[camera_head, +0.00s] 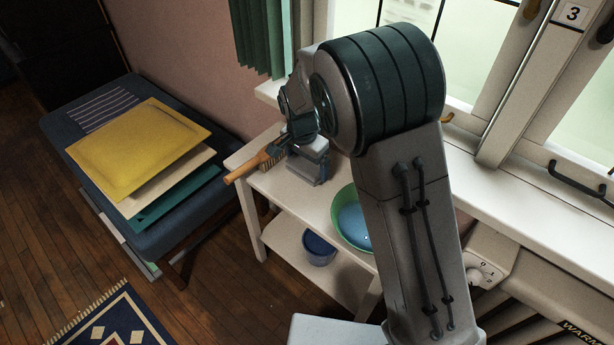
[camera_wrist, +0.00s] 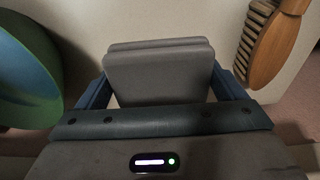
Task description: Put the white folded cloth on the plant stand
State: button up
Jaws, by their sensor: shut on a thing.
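My gripper (camera_head: 308,168) is low over the top of a white two-tier stand (camera_head: 285,196), which may be the plant stand. In the wrist view its blue fingers (camera_wrist: 162,88) stand on either side of a layered, folded slab (camera_wrist: 158,80). The slab looks grey in the shade and seems to be the white folded cloth. My gripper is shut on it. In the head view my arm hides much of the stand, and I cannot tell whether the cloth touches its top.
A wooden brush (camera_head: 258,165) lies left of my gripper, its handle over the stand's edge. A green bowl (camera_head: 342,220) is to the right. A blue bowl (camera_head: 318,249) sits on the lower shelf. A blue bench (camera_head: 60,133) at left holds stacked flat items, a yellow one (camera_head: 140,148) on top.

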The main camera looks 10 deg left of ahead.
jog(key=shift+f+b, duration=0.3)
jog(key=shift+f, duration=2.05)
jog(key=shift+f, duration=0.15)
jog(key=o, duration=0.8)
